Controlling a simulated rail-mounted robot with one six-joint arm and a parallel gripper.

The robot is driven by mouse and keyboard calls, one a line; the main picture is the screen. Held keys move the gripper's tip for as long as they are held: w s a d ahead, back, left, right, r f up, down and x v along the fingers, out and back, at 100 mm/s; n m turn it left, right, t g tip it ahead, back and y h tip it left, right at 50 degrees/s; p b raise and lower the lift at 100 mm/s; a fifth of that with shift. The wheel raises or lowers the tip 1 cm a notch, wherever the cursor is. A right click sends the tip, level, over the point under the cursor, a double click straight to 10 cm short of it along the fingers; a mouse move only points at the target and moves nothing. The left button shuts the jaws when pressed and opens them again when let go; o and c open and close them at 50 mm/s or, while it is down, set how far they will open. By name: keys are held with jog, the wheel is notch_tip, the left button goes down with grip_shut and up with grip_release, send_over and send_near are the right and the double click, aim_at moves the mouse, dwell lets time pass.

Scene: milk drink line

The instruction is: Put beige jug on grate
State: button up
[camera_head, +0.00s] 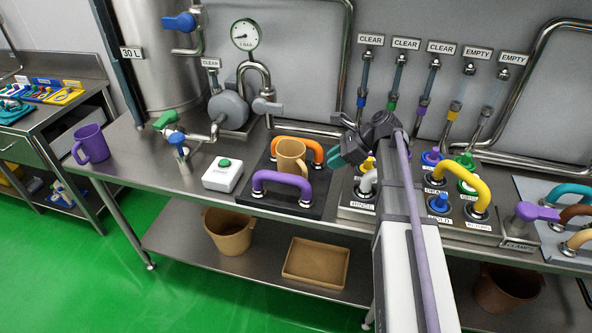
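The beige jug (291,157) stands upright between an orange pipe handle behind it and a purple one in front. Beneath it is a dark square base (262,205), which may be the grate; its surface detail is too small to tell. My gripper (341,157), with dark teal fingers, is just right of the jug and points left towards it. A small gap shows between the fingers and the jug. The gap between the two fingers is not clear from this angle, and my arm hides part of the gripper's surroundings.
A purple mug (90,144) stands at the bench's left end. A white box with a green button (223,174) is left of the dark base. Valves and a yellow pipe (470,183) crowd the right. A brown bucket (229,232) and tray (316,264) sit on the lower shelf.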

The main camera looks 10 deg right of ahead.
aim_at(295, 167)
jog(key=b+x, duration=0.4)
jog(key=x, duration=0.1)
jog(key=b+x, duration=0.4)
jog(key=x, duration=0.1)
jog(key=shift+s+d+f, duration=0.1)
jog(key=shift+s+f, duration=0.1)
jog(key=shift+f, duration=0.2)
jog(key=shift+w+a+f, duration=0.1)
jog(key=shift+a+f, duration=0.05)
jog(key=shift+a, duration=0.15)
jog(key=shift+r, duration=0.2)
grip_shut()
